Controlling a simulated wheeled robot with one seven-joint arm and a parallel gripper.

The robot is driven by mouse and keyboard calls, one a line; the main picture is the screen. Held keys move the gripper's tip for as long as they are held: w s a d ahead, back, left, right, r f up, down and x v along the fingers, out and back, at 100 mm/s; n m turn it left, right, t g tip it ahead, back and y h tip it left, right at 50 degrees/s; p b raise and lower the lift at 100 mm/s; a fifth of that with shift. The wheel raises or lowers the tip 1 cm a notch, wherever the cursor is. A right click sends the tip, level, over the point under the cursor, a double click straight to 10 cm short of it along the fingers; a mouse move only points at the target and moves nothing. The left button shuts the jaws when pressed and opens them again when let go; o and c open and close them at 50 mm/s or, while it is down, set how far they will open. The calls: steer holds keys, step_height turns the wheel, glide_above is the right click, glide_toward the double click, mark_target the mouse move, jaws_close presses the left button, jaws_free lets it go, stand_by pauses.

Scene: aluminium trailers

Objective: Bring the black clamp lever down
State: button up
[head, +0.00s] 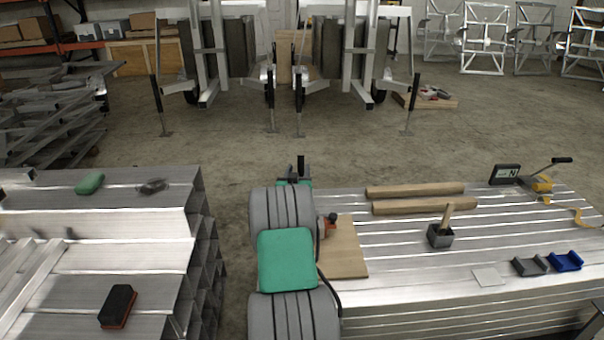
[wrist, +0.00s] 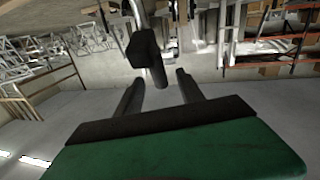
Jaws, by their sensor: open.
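The black clamp lever (wrist: 158,76) is close up in the wrist view, which looks upside down. Its rounded grip runs from a black block (wrist: 144,48) near a silver bar. In the head view the lever shows as a small upright black grip (head: 300,162) just beyond my arm's end. My gripper (wrist: 159,74) is open, with one dark finger on each side of the lever's grip in the wrist view. I see no clear contact, and the gap in depth is hard to judge. In the head view my arm hides the clamp's lower part and most of my gripper (head: 294,175).
A stack of aluminium profiles (head: 450,235) lies right, carrying a wooden board (head: 345,255), wooden bars (head: 415,190) and small tools. Another metal stack (head: 130,255) lies left. Trailers (head: 290,45) stand behind with upright black-handled rods. Bare floor (head: 220,130) lies between.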

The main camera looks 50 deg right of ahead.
mark_target(301, 158)
steer(key=x, duration=0.6)
steer(key=shift+d+r+b, duration=0.1)
steer(key=shift+d+b, duration=0.2)
steer(key=shift+d, duration=0.15)
steer(key=shift+w+d+r, duration=0.1)
steer(key=shift+w+d, duration=0.25)
steer(key=shift+d, duration=0.05)
steer(key=shift+c, duration=0.6)
jaws_close()
